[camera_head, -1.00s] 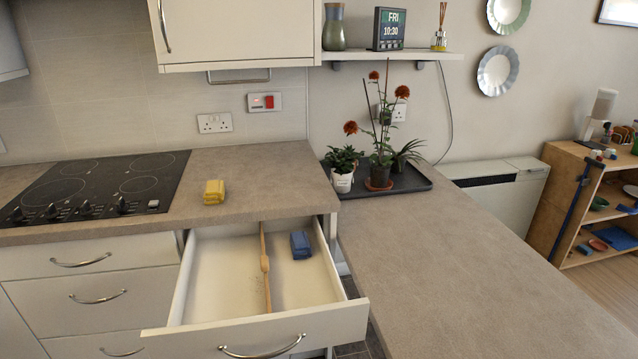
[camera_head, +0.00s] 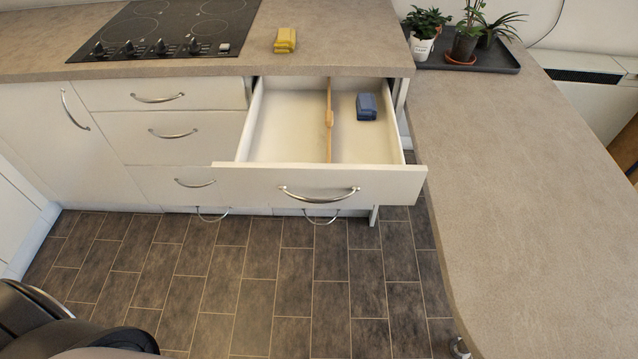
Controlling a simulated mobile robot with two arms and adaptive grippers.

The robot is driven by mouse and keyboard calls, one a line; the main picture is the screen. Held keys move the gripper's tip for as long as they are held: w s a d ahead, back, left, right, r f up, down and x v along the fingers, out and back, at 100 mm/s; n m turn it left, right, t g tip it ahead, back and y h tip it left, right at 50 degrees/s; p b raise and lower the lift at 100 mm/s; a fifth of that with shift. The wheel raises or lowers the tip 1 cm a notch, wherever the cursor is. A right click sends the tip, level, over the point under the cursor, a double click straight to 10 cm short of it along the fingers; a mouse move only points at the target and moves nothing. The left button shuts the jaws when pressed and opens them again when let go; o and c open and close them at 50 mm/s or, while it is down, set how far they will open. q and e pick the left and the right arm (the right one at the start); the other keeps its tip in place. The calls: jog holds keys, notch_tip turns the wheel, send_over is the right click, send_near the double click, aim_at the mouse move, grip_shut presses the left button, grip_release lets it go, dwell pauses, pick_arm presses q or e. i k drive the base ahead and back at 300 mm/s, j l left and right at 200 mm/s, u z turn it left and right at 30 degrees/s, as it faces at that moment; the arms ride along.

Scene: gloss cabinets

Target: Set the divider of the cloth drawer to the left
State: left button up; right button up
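The cloth drawer (camera_head: 270,178) stands pulled open below the worktop. Its wooden divider (camera_head: 329,120) runs front to back, a little right of the drawer's middle, with a thicker grip partway along. A folded blue cloth (camera_head: 367,107) lies in the right compartment, apart from the divider. The wider left compartment is empty. A folded yellow cloth (camera_head: 285,40) lies on the worktop above the drawer. Neither of my grippers shows in the head view.
The worktop (camera_head: 350,40) holds a black hob (camera_head: 165,28) at left. A counter (camera_head: 520,180) runs forward at right, with a plant tray (camera_head: 480,62) at its back. The tiled floor (camera_head: 270,280) before the drawer is clear. Dark parts at lower left look like mine.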

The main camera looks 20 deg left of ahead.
aim_at(328, 114)
jog(key=i+j+z, duration=0.1)
jog(key=j+z, duration=0.2)
jog(key=j, duration=0.4)
jog(key=j+z, duration=0.3)
jog(key=j, duration=0.4)
jog(key=i, duration=0.05)
